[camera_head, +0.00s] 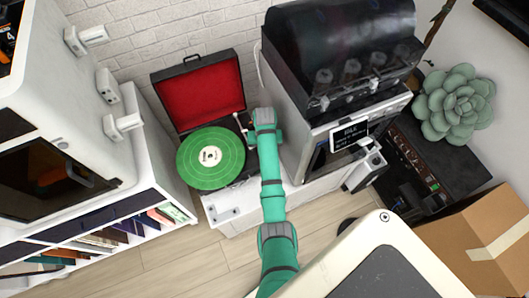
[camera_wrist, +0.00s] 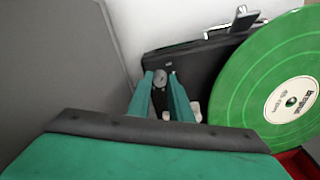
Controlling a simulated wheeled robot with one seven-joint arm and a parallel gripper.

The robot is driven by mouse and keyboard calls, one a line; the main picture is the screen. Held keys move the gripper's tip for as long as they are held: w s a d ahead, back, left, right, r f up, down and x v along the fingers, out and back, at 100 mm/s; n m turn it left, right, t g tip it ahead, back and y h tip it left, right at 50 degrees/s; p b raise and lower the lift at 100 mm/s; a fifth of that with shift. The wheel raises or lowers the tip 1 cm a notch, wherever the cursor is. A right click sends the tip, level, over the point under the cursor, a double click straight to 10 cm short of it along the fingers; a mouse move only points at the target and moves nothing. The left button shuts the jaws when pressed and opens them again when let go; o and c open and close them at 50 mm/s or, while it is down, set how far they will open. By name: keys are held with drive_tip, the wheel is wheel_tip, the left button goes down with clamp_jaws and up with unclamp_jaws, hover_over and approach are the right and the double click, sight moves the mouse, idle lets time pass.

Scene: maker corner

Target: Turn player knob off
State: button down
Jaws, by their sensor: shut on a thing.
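The record player (camera_head: 203,90) stands open on a white cabinet in the head view, with a red-lined lid and a green record (camera_head: 211,158) on it. In the wrist view the player's black body (camera_wrist: 205,62) lies ahead, with the green record (camera_wrist: 268,85) at the right. A small round grey knob (camera_wrist: 160,77) sits between the fingertips of my gripper (camera_wrist: 161,84), which is shut on it. In the head view my teal arm reaches up to the player's right side and hides the knob and fingertips.
A black-topped machine (camera_head: 335,70) stands close to the right of my arm. A white shelf unit with books (camera_head: 115,232) is at the left. A cardboard box (camera_head: 480,240) and a succulent (camera_head: 455,103) are at the right. Some wood floor is clear in front.

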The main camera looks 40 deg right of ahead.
drive_tip(key=c, duration=1.6)
unclamp_jaws()
wheel_tip(320, 180, up, 11)
drive_tip(key=shift+s+f, duration=0.1)
drive_tip(key=shift+w, duration=0.2)
